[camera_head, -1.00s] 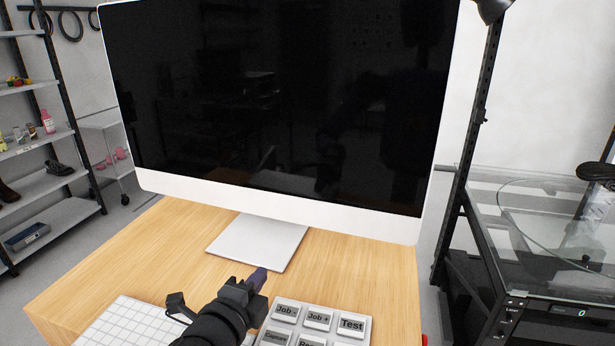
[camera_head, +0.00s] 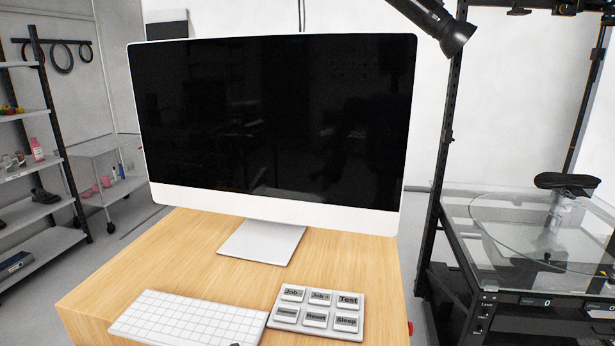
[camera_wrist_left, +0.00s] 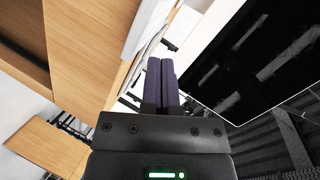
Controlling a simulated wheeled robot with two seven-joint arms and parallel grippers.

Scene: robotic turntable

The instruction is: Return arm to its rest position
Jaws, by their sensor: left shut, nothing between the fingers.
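My left gripper (camera_wrist_left: 160,82) shows in the left wrist view with its two purple fingers pressed together and nothing between them. In the head view my left arm is almost out of the picture; only a small dark piece shows at the bottom edge, over the keyboard. My right gripper is not in view.
A large monitor (camera_head: 275,120) with a dark screen stands on the desk behind the panel. To the right is a black-framed machine with a glass turntable (camera_head: 490,228). Shelves (camera_head: 50,195) stand at the far left. The desk beside the monitor's foot is clear.

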